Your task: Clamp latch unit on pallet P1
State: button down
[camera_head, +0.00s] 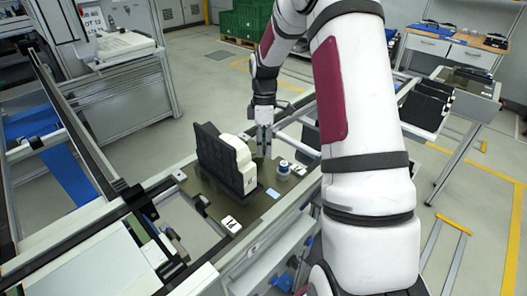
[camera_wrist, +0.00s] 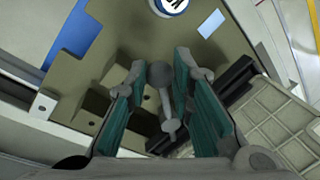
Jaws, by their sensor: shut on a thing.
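The pallet (camera_head: 215,200) is a flat olive-brown plate on the line, and its surface also shows in the wrist view (camera_wrist: 140,25). A black upright fixture (camera_head: 215,160) stands on it, with a cream stepped block (camera_head: 240,165) against its right side. My gripper (camera_head: 264,150) is down behind the block. In the wrist view my gripper (camera_wrist: 161,75) has its green-padded fingers on either side of a grey latch lever (camera_wrist: 165,100) with a ball end, and is shut on it. The latch's base is partly hidden by the fingers. In the head view the lever is hidden.
A round white-and-blue piece (camera_head: 283,168) stands on the pallet right of my gripper. A light-blue card (camera_head: 272,193) and a white label (camera_head: 230,224) lie near the front edge. Conveyor rails (camera_head: 80,150) run at left.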

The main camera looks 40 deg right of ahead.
jog(key=shift+w+d+n+h+b, duration=0.1)
jog(key=shift+w+n+h+b, duration=0.15)
jog(key=shift+w+n, duration=0.8)
jog(key=shift+w+d+n+h+b, duration=0.15)
jog(key=shift+w+n, duration=0.45)
jog(key=shift+n, duration=0.75)
jog(key=shift+w+a+n+h+b, duration=0.1)
jog(key=shift+w+n+h+b, duration=0.15)
jog(key=shift+w+n, duration=0.8)
jog(key=shift+s+n, duration=0.15)
jog(key=shift+n, duration=0.1)
jog(key=c, duration=1.4)
grip_release()
jog(key=shift+r, duration=0.15)
jog(key=r, duration=0.4)
jog(key=w+r, duration=0.1)
jog(key=r, duration=0.2)
jog(key=w+r, duration=0.1)
jog(key=r, duration=0.3)
jog(key=shift+w+r, duration=0.15)
jog(key=shift+r, duration=0.15)
